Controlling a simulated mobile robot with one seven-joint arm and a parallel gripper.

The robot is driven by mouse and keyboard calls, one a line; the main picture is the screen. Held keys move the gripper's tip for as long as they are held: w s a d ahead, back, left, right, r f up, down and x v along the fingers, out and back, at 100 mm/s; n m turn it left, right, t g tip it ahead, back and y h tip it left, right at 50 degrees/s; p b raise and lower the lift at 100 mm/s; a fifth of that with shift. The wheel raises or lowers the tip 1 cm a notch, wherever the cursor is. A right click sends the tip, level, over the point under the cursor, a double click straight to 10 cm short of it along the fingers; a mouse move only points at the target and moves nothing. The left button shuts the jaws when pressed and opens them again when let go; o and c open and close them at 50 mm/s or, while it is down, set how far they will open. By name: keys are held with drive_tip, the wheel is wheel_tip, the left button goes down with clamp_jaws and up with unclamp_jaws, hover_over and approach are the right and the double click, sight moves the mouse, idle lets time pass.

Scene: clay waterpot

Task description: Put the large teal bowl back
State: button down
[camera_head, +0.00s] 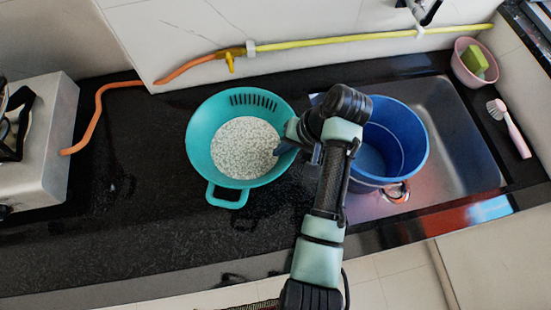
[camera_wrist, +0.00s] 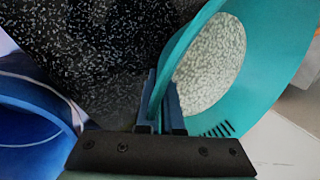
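The large teal bowl (camera_head: 205,125) is on or just above the dark counter, left of the sink; I cannot tell if its base touches. It has slots along its back wall, a loop handle at the front, and white speckled grains (camera_head: 244,148) inside. My gripper (camera_head: 286,147) is at the bowl's right rim. In the wrist view my gripper (camera_wrist: 162,103) has one finger on each side of the wall of the bowl (camera_wrist: 268,75), close together and apparently shut on it. The exact finger contact is partly hidden.
A blue bucket (camera_head: 408,130) stands in the sink (camera_head: 455,150), right beside my arm. A steel stove (camera_head: 45,140) with an orange hose is at the left. A pink basin (camera_head: 462,68) and a brush (camera_head: 512,130) are at the right. The counter left of the bowl is clear.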

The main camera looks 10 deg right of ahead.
drive_tip(key=shift+f, duration=2.95)
drive_tip(key=shift+f, duration=0.15)
drive_tip(key=c, duration=1.1)
unclamp_jaws()
drive_tip(key=v, duration=1.2)
drive_tip(key=shift+w+r, duration=0.1)
drive_tip(key=shift+r, duration=0.15)
